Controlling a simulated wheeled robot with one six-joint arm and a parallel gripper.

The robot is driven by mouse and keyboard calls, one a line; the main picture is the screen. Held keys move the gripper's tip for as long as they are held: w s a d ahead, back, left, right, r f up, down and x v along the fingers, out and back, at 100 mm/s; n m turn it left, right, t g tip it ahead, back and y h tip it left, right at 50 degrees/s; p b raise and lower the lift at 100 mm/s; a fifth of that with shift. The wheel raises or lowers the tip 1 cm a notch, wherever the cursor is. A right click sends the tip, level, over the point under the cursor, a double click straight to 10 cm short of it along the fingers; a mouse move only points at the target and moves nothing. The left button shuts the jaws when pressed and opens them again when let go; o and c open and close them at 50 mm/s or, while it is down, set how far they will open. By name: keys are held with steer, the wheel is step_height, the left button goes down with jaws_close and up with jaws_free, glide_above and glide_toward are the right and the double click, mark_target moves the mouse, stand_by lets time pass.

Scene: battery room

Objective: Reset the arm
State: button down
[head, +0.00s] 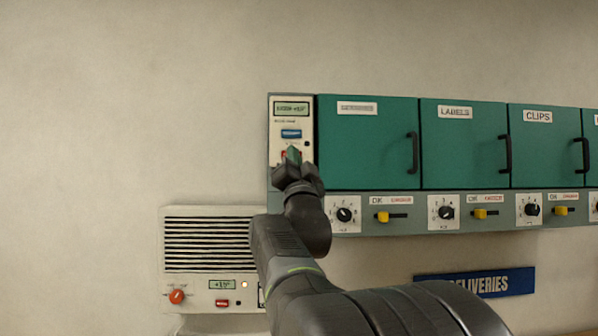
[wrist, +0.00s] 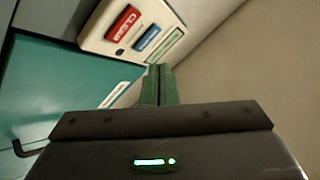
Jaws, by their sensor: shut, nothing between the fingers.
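My gripper (head: 292,156) is shut and empty in the head view, raised in front of the lower part of a white control panel (head: 291,119). In the wrist view its green fingers (wrist: 157,84) are together, with the panel beyond them. That panel carries a red CLEAR button (wrist: 122,23), a blue button (wrist: 146,37) and a small green display (wrist: 164,48). In the head view my gripper partly hides the red button; the blue button (head: 291,134) shows above it. I cannot tell whether the fingertips touch the panel.
Teal cabinet doors (head: 368,150) with black handles run to the right, above a strip of dials (head: 344,214) and yellow sliders (head: 383,217). A vented wall unit (head: 208,240) with an orange knob sits lower left. A blue DELIVERIES sign (head: 480,283) hangs below. The upper left wall is bare.

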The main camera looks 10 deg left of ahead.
steer(key=shift+s+d+p, duration=0.3)
steer(key=shift+s+p, duration=0.15)
steer(key=shift+s, duration=0.5)
steer(key=shift+s+d+p, duration=0.25)
steer(key=shift+s+p, duration=0.2)
steer(key=shift+s, duration=0.45)
steer(key=w, duration=0.1)
steer(key=w+a, duration=0.1)
steer(key=w, duration=0.3)
steer(key=shift+w+a+f+b, duration=0.15)
steer(key=shift+a+f+b, duration=0.1)
steer(key=shift+b, duration=0.15)
